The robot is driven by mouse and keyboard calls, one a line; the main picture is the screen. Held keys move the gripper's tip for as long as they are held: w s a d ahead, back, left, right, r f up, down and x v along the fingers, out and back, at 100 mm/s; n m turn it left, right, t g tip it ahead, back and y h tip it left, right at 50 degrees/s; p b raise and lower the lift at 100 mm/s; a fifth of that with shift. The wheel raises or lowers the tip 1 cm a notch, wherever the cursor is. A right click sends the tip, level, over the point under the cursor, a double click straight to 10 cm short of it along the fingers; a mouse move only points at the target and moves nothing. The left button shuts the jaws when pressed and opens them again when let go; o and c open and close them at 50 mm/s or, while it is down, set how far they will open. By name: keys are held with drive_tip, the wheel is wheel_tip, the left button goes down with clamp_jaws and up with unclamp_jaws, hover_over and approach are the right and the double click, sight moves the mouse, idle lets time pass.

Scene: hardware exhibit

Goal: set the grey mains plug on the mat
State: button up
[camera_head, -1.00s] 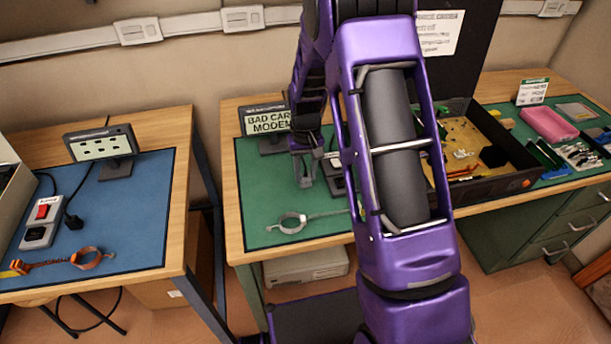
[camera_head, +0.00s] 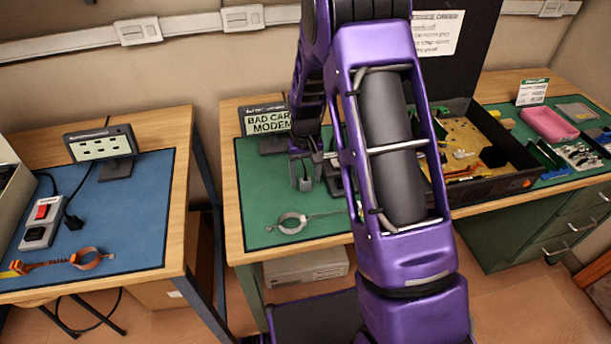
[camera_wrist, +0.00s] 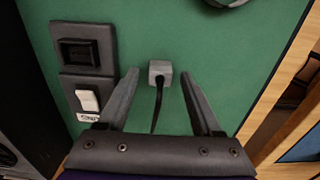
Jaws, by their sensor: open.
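The grey mains plug (camera_wrist: 160,72) is a small pale grey block with a dark cord running back under my gripper. In the wrist view it lies between the tips of my open gripper (camera_wrist: 159,78), with a gap on each side. The plug (camera_head: 305,185) also shows in the head view, just below my gripper (camera_head: 305,170). It appears to rest on the green mat (camera_head: 258,205), which also shows in the wrist view (camera_wrist: 225,60). My purple arm hides part of the mat.
A dark socket and switch unit (camera_wrist: 86,65) stands left of the plug. A metal ring clamp (camera_head: 291,222) lies at the mat's front. A sign (camera_head: 265,122) stands behind my gripper. An open case (camera_head: 480,150) is on the right. The left bench has a blue mat (camera_head: 135,210).

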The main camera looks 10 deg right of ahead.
sight(305, 179)
wheel_tip(305, 179, up, 12)
idle(0.4)
drive_tip(key=shift+r, duration=0.1)
